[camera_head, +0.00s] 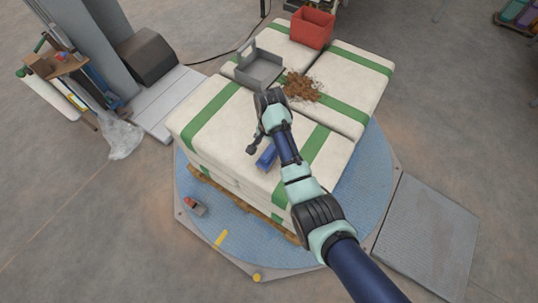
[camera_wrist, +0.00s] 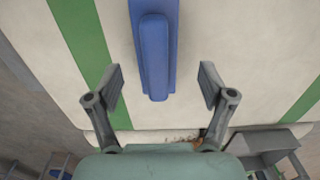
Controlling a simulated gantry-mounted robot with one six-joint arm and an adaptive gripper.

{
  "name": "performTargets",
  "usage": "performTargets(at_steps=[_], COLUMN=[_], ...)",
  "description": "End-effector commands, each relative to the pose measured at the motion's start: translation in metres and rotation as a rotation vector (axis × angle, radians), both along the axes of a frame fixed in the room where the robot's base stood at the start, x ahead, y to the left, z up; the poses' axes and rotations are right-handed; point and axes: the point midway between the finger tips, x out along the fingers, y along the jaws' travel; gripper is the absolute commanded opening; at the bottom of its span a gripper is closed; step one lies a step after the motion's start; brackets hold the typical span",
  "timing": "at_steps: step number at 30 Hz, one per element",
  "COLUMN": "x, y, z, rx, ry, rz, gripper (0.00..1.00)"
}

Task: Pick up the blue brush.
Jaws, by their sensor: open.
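The blue brush (camera_head: 266,158) lies on top of the white sacks, just beside my gripper (camera_head: 257,142) in the head view, partly covered by my arm. In the wrist view the blue brush (camera_wrist: 156,50) runs from the top edge down to the middle. My gripper (camera_wrist: 160,82) is open there, one finger on each side of the brush's near end, with a gap on both sides. Whether the fingertips are down at the brush's height I cannot tell.
A grey dustpan (camera_head: 259,69), a heap of brown spill (camera_head: 301,87) and a red bin (camera_head: 312,27) sit farther back on the sacks. The stack stands on a wooden pallet (camera_head: 240,203) over a blue turntable (camera_head: 374,167). The sack top left of the brush is clear.

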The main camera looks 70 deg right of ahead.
Motion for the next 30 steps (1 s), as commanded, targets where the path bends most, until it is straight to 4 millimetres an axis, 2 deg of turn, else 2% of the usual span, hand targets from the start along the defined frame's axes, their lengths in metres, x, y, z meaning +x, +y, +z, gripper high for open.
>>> performTargets(at_steps=[1,6,14,27,29,30], x=[-0.002,-0.005,-0.005,-0.005,-0.005,-0.005], y=[0.001,0.001,0.001,0.001,0.001,0.001], z=[-0.013,-0.044,-0.046,-0.046,-0.046,-0.046], rx=[0.003,0.003,0.001,0.001,0.000,0.000], ry=[0.003,0.003,0.001,0.001,0.001,0.001], rz=[-0.001,0.000,0.001,0.001,0.001,0.001], gripper=[0.81,0.81,0.81,0.08,0.00,0.00])
